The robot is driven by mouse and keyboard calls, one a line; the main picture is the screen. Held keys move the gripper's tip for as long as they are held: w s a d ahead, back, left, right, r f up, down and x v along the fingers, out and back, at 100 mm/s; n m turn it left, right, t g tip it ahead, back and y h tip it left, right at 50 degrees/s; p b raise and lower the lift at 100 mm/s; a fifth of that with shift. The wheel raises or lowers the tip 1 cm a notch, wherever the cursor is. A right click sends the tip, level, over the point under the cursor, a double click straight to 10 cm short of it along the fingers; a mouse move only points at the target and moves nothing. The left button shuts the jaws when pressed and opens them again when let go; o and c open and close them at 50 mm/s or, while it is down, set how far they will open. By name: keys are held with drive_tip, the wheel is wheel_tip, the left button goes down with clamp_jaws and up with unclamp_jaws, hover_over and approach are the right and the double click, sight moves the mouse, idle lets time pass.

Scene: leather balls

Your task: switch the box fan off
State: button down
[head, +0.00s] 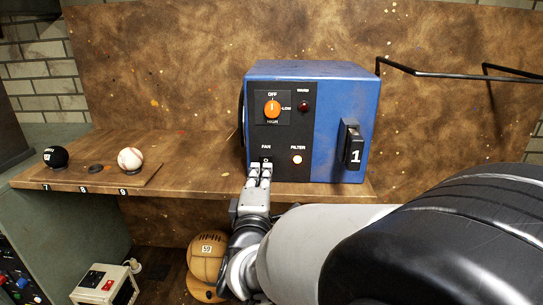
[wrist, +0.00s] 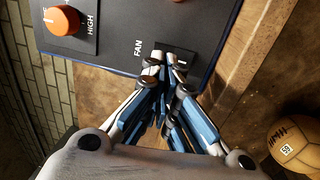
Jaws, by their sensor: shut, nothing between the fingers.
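A blue box unit (head: 345,95) stands on the wooden shelf in the head view, with a black front panel. Its orange knob (head: 272,109) has OFF above it, LOW at the right and HIGH below. The knob's pale line points up towards OFF. A rocker switch (head: 266,160) marked O sits under the FAN label; it also shows in the wrist view (wrist: 182,57). My gripper (head: 260,173) is shut and empty, its fingertips at the lower part of this switch and hiding much of it. I cannot tell whether they touch it or how it is set.
A FILTER light (head: 297,159) glows right of the switch, and a dark red lamp (head: 303,107) sits above. A black lever marked 1 (head: 352,146) juts from the box. A black ball (head: 55,157) and a baseball (head: 130,159) sit left on the shelf (head: 195,178).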

drive_tip(key=shift+w+r, duration=0.1)
drive_tip(key=shift+w, duration=0.85)
